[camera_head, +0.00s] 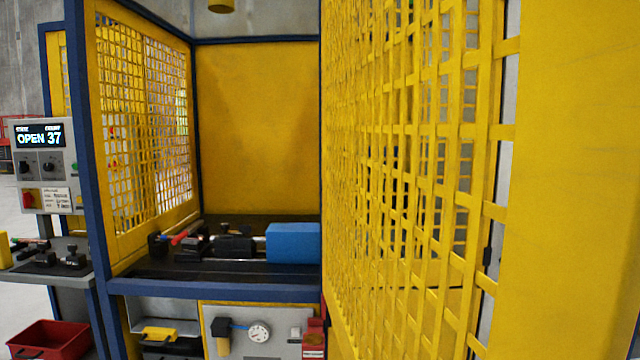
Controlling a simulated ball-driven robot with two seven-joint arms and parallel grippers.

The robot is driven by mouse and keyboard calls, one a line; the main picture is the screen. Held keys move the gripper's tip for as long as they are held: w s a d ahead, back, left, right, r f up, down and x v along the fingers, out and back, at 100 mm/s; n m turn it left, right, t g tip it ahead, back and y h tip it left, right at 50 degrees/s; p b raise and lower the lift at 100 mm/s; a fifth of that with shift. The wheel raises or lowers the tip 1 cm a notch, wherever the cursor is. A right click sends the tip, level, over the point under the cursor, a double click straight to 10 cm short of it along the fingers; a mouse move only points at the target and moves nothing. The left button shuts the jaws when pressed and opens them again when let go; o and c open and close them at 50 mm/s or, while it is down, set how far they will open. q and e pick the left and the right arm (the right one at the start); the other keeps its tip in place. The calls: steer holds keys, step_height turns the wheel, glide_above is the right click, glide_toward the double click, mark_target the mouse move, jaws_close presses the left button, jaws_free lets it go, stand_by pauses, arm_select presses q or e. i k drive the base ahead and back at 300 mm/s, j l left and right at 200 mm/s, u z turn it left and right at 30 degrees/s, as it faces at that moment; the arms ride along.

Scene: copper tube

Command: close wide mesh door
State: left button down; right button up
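A wide yellow mesh door (455,195) fills the right half of the head view, very close to me. It stands swung outward, at an angle to the front of a blue-framed yellow enclosure, so the left part of the opening shows. A solid yellow panel (575,180) is at the right edge; I cannot tell whether it belongs to the door. No handle is clearly visible. Neither of my grippers is in view.
Inside the enclosure, a blue block (293,242) and dark fixtures sit on a bench (200,267). Below it are a gauge (258,332) and a small red box (314,340). A red bin (50,339) stands on the floor at lower left.

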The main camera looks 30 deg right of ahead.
mark_target(567, 287)
steer(key=k+l, duration=0.1)
steer(key=l, duration=1.1)
steer(key=k+l, duration=0.15)
steer(key=l, duration=0.4)
